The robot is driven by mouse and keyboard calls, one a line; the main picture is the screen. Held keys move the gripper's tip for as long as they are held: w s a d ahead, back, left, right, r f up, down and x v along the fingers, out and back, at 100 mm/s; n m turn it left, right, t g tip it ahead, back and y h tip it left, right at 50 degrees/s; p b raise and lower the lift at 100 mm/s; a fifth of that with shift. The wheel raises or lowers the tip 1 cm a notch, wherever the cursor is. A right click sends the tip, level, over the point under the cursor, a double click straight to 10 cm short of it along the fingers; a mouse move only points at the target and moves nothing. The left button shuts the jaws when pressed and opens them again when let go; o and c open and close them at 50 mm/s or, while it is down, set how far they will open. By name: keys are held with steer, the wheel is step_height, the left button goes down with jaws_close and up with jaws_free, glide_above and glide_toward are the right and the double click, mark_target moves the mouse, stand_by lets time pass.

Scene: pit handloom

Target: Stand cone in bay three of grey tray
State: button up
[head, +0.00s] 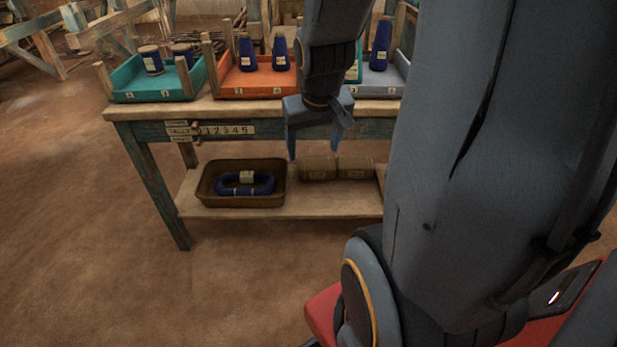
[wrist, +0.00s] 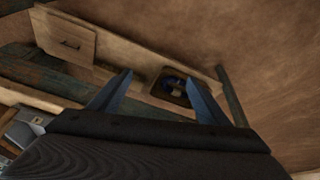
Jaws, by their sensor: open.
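The grey tray (head: 390,80) is at the right end of the bench, partly hidden by my arm; its bay numbers are too small to read surely. A dark blue cone (head: 381,45) stands upright in it, and a green item (head: 355,64) shows beside my arm. Two more blue cones, a left one (head: 247,52) and a right one (head: 280,54), stand upright in the orange tray (head: 235,84). My gripper (head: 316,146) is open and empty, pointing down in front of the bench edge. In the wrist view its spread fingers (wrist: 160,78) hold nothing.
A teal tray (head: 135,84) with wound spools stands at the bench's left end. The floor at left is clear; wooden frames stand behind.

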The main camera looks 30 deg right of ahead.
steer(key=s+a+r+g+y, duration=0.1)
steer(key=s+a+g, duration=0.2)
steer(key=s+a, duration=0.4)
steer(key=s, duration=0.2)
steer(key=shift+s+a+n, duration=0.3)
steer(key=shift+s+n, duration=0.1)
steer(key=shift+r, duration=0.1)
steer(key=a+r+n+p, duration=0.2)
steer(key=a+r+p, duration=0.2)
steer(key=a+p, duration=0.2)
steer(key=shift+s+r+p, duration=0.2)
steer(key=shift+p, duration=0.65)
